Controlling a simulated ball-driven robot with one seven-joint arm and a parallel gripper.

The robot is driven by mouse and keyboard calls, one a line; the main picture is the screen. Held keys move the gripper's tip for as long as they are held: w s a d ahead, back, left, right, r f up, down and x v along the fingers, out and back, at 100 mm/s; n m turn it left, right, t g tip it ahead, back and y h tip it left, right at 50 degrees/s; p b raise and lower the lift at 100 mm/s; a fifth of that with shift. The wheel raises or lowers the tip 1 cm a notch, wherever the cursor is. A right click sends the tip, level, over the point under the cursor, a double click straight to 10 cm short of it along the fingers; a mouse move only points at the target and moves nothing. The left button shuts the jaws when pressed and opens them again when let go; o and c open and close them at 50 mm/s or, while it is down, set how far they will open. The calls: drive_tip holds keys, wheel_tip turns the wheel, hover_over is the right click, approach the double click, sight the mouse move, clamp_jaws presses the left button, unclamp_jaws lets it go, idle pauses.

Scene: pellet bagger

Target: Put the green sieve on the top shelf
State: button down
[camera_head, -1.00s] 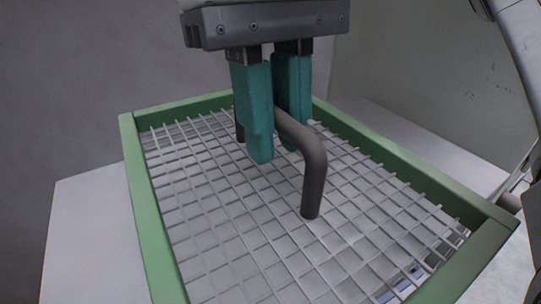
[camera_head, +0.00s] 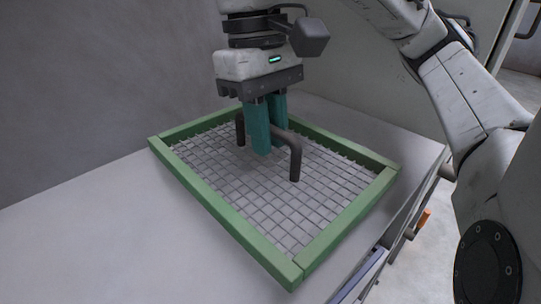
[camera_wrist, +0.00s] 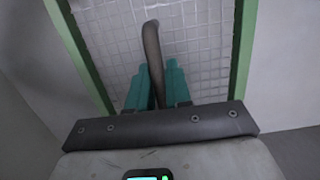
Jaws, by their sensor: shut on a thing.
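The green sieve (camera_head: 236,219) has a green rectangular frame, a pale wire mesh and a dark bent handle (camera_head: 295,160) rising from its middle. It is over a grey surface; I cannot tell whether it touches it. My gripper (camera_head: 264,145), with teal fingers, points down and is shut on the handle. The wrist view shows the handle (camera_wrist: 152,50) between the two teal fingers, with the mesh behind and the green frame (camera_wrist: 80,55) on both sides.
The grey surface (camera_head: 90,230) is clear to the left of the sieve. A grey wall (camera_head: 90,80) stands behind it. At the right, the surface ends at an edge, with an orange part (camera_head: 423,218) below. My arm extends along the right.

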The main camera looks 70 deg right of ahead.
drive_tip(key=shift+d+f+b, duration=0.2)
drive_tip(key=shift+f+b, duration=0.15)
drive_tip(key=f+b, duration=0.3)
drive_tip(key=shift+d+f, duration=0.15)
drive_tip(key=shift+d, duration=0.05)
drive_tip(key=shift+f, duration=0.15)
drive_tip(key=c, duration=1)
unclamp_jaws()
drive_tip(key=shift+c, duration=0.2)
wheel_tip(320, 180, up, 12)
drive_tip(key=w, duration=0.1)
drive_tip(key=shift+w+d, duration=0.3)
drive_tip(key=shift+d, duration=0.05)
